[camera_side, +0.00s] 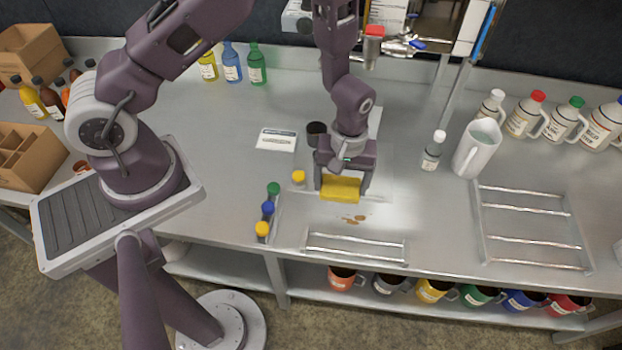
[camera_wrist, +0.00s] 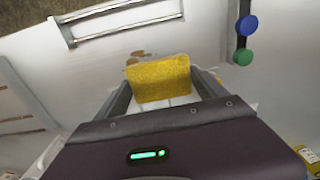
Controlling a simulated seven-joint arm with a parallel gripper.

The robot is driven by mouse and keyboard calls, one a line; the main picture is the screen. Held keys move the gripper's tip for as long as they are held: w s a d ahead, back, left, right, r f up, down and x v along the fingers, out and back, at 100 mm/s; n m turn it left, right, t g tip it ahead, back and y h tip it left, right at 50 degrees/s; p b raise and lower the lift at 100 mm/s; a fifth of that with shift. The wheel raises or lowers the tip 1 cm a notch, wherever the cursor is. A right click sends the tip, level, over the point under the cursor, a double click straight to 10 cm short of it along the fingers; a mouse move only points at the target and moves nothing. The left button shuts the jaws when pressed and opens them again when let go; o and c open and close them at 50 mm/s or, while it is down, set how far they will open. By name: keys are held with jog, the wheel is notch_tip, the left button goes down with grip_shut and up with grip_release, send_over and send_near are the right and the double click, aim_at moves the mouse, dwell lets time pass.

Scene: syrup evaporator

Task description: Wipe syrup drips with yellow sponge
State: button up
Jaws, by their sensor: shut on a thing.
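The yellow sponge (camera_side: 340,189) is held between the fingers of my gripper (camera_side: 342,186), near the middle of the steel bench. In the wrist view the sponge (camera_wrist: 158,78) sits between the two fingers of my gripper (camera_wrist: 162,92), which are shut on its sides. Brown syrup drips (camera_side: 354,219) lie on the bench just in front of the sponge. In the wrist view the drips (camera_wrist: 138,55) show just beyond the sponge's edge. I cannot tell whether the sponge touches the bench.
A metal rack (camera_side: 355,248) lies near the front edge, and a larger rack (camera_side: 530,226) lies right. Several colored-capped items (camera_side: 268,208) stand left of the drips. A white pitcher (camera_side: 476,150) and small bottle (camera_side: 433,151) stand right. Bench between them is clear.

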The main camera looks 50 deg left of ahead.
send_near(376, 221)
jog(key=shift+s+a+f, duration=0.1)
jog(key=shift+f, duration=1.4)
jog(key=shift+a+f, duration=0.1)
jog(key=shift+f, duration=1.4)
jog(key=shift+a+f, duration=0.1)
jog(key=shift+f, duration=0.15)
jog(key=shift+s+a+f, duration=0.1)
jog(key=shift+s+a, duration=0.5)
jog(key=shift+s, duration=0.05)
jog(key=shift+c, duration=0.7)
jog(key=shift+s+a, duration=2.85)
jog(key=shift+s, duration=0.05)
jog(key=shift+w+d, duration=3.6)
notch_tip(376, 221, up, 8)
jog(key=shift+w+a, duration=0.1)
